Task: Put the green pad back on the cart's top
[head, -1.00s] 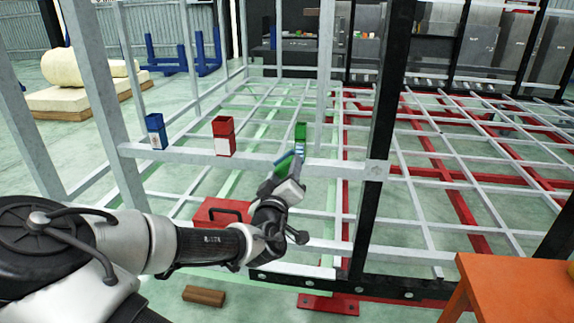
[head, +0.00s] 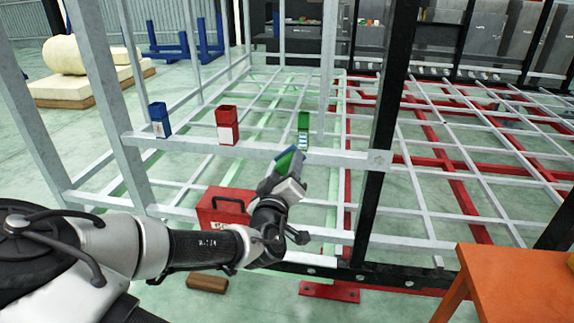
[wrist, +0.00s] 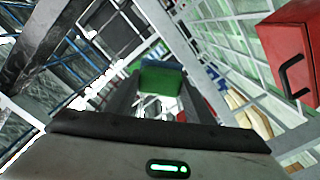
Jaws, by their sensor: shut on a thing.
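My gripper (head: 286,172) is shut on the green pad (head: 288,160), which it holds tilted beside the grey rail. In the wrist view the pad (wrist: 160,80) sits between the two dark fingers (wrist: 155,100), its green face showing and a blue-grey edge behind it. An orange-topped stand (head: 530,280) is at the lower right of the head view and may be the cart; only part of it shows. The gripper is to the left of this stand and apart from it.
A grey rail (head: 260,149) bears a blue box (head: 159,120), a red box (head: 227,125) and a green box (head: 303,130) near the gripper. A black post (head: 376,150) stands between gripper and stand. A red toolbox (head: 225,208) lies below the rail.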

